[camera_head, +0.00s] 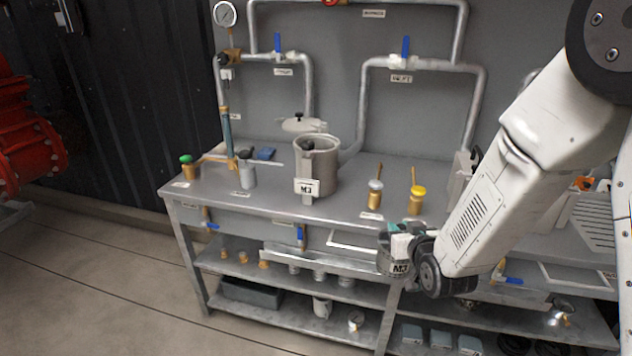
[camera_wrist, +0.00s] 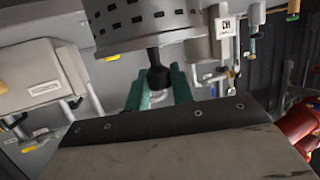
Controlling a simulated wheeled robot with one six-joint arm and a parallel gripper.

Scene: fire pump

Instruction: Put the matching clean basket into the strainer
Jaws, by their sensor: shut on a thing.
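The strainer (camera_head: 325,160) is a grey upright pot with an M3 label, standing on the bench in the head view. Its round lid (camera_head: 303,126) shows just behind it, and a dark knob shows at its mouth; the inside is hard to see. My gripper (camera_head: 394,230) is in front of the bench, right of and lower than the strainer. It is shut on a grey basket (camera_head: 391,266) labelled M3. In the wrist view, the perforated basket (camera_wrist: 145,22) fills the top, with its dark stem between the teal fingers of my gripper (camera_wrist: 158,88).
Brass-bodied fittings with a white cap (camera_head: 375,194) and a yellow cap (camera_head: 416,200) stand on the bench right of the strainer. Pipes with blue valve handles (camera_head: 405,48) rise behind. Several grey cups (camera_head: 320,276) sit on a shelf below. Floor at left is clear.

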